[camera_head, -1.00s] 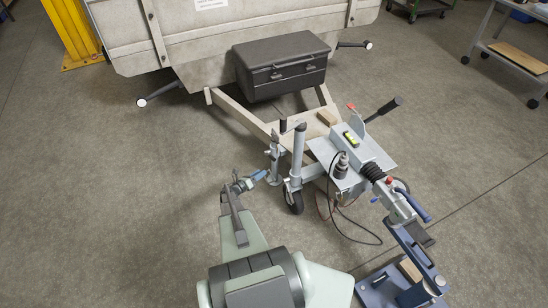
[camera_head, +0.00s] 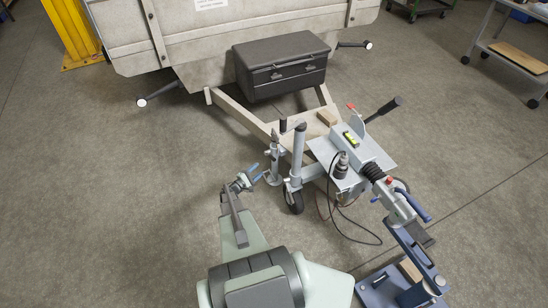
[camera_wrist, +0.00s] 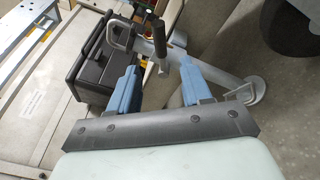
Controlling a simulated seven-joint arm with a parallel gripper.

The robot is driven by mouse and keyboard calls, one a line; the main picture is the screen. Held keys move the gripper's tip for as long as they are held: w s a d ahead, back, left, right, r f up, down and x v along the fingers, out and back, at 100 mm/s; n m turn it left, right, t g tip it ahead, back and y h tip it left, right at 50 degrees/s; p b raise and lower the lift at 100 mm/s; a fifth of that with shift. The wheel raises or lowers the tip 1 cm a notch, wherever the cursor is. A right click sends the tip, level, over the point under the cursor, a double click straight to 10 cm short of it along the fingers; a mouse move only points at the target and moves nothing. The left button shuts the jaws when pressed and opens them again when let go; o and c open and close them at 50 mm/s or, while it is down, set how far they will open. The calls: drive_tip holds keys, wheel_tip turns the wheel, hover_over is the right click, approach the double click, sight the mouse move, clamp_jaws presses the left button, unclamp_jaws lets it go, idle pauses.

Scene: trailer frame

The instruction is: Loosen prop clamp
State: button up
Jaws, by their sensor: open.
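A slim metal prop (camera_head: 274,160) with a flat foot stands beside the jockey wheel post (camera_head: 298,150) at the trailer's drawbar. In the wrist view, the prop's tube (camera_wrist: 217,79) runs slantwise to a round foot plate (camera_wrist: 252,88). A dark, rod-like handle (camera_wrist: 161,44) sticks out from it, beyond and between my fingers; I cannot tell for sure whether it is the clamp lever. My gripper (camera_head: 256,172) has blue fingers and is just left of the prop. In the wrist view, my gripper (camera_wrist: 157,72) is open with nothing held between its fingers.
The jockey wheel (camera_head: 294,201) stands close right of my gripper. A dark toolbox (camera_head: 281,66) sits on the drawbar. A blue stand (camera_head: 374,291) is at lower right. Floor to the left is clear.

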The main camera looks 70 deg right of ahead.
sight(271, 156)
drive_tip(key=x, duration=1.4)
drive_tip(key=shift+m, duration=0.4)
drive_tip(key=shift+w+a, duration=0.1)
drive_tip(key=shift+c, duration=0.3)
clamp_jaws()
drive_tip(key=shift+r, duration=0.1)
